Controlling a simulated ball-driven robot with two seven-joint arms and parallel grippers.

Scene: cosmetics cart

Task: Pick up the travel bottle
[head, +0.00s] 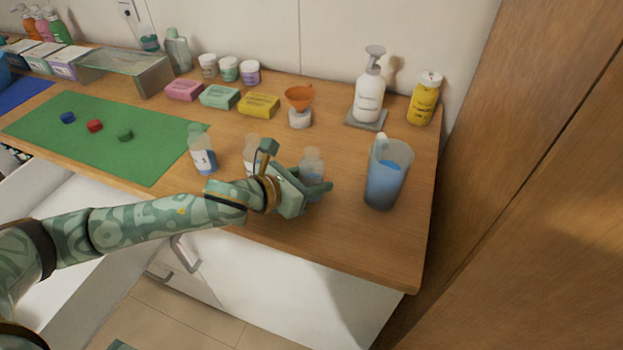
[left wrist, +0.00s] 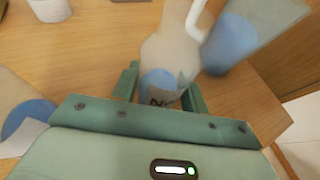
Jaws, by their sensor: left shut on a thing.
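A clear travel bottle (head: 312,163) with blue at its base stands near the front edge of the wooden counter. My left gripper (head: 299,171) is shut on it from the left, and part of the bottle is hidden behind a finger. In the left wrist view the same travel bottle (left wrist: 163,55) is between the fingers of my left gripper (left wrist: 162,88), with a dark mark on its blue label. Whether its base touches the counter I cannot tell. My right gripper is not in view.
Two similar bottles stand to the left, one labelled (head: 203,158) and one (head: 250,150) partly behind my arm. A jug of blue liquid (head: 385,180) stands close on the right. An orange funnel (head: 299,97), soap boxes and a pump bottle (head: 369,95) are behind.

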